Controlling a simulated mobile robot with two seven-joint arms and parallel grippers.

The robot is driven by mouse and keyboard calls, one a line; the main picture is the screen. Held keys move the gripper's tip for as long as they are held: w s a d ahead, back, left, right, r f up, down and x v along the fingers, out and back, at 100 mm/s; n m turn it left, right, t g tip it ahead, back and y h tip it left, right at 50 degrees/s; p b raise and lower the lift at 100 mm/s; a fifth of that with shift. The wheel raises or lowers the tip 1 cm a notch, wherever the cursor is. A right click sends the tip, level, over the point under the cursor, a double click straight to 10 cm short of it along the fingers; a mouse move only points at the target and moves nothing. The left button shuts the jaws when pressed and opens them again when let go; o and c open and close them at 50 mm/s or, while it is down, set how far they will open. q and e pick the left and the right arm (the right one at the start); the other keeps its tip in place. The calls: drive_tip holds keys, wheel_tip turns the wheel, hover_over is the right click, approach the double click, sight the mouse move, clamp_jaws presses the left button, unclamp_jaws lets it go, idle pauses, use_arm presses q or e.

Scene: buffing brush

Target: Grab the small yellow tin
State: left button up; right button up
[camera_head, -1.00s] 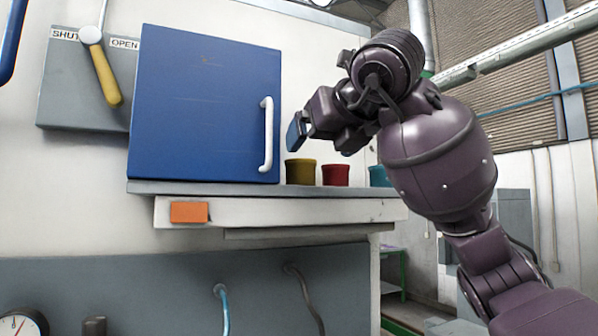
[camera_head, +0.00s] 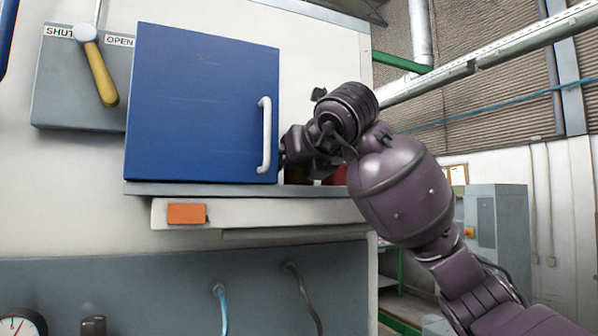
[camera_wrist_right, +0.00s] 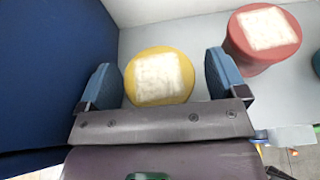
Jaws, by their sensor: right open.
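The small yellow tin (camera_wrist_right: 160,76) stands on the grey shelf in the right wrist view, with a pale square patch on its top. My right gripper (camera_wrist_right: 165,80) is open, with its blue-padded fingers on either side of the tin; I cannot tell whether they touch it. In the head view my right gripper (camera_head: 297,150) is at the shelf beside the blue cabinet and mostly hides the yellow tin. My left gripper is not in view.
A red tin (camera_wrist_right: 262,38) stands close to the right of the yellow one. The blue cabinet (camera_head: 200,105) with a white handle (camera_head: 265,135) stands close on the left. The shelf's front edge (camera_head: 270,212) carries an orange block (camera_head: 186,213).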

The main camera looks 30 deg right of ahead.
drive_tip(key=shift+c, duration=0.3)
drive_tip(key=c, duration=1)
drive_tip(key=shift+o, duration=0.2)
